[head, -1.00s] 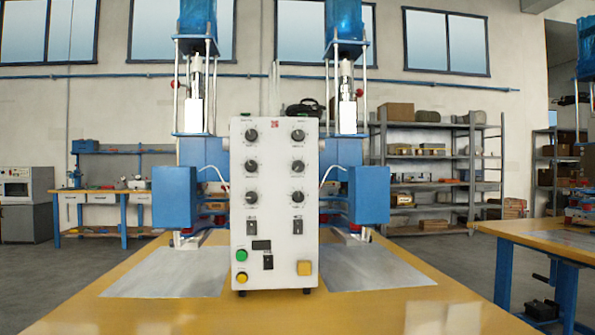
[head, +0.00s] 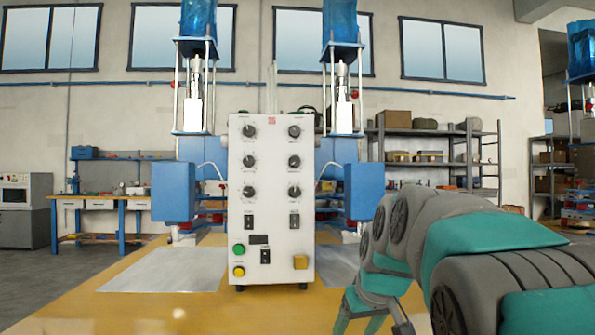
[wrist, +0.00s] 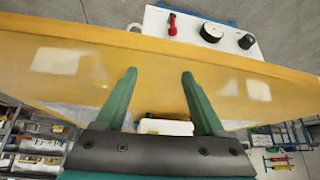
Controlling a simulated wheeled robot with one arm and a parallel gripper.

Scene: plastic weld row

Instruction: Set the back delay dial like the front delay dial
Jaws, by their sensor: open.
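A white upright control panel (head: 271,225) stands on the yellow table in the head view. It carries two columns of black dials, three in each: left column top (head: 248,131), middle (head: 248,162) and bottom (head: 248,192); right column top (head: 294,131), middle (head: 294,161) and bottom (head: 294,192). Their labels and exact pointer settings are too small to read, so I cannot tell which are the delay dials. My gripper (head: 368,318) is low, right of the panel and apart from it. In the wrist view my gripper (wrist: 160,84) has its green fingers wide apart, with nothing between the tips.
Blue press units (head: 173,192) stand behind the panel on both sides. The yellow table (head: 190,305) is clear in front. Shelves (head: 425,150) stand far behind.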

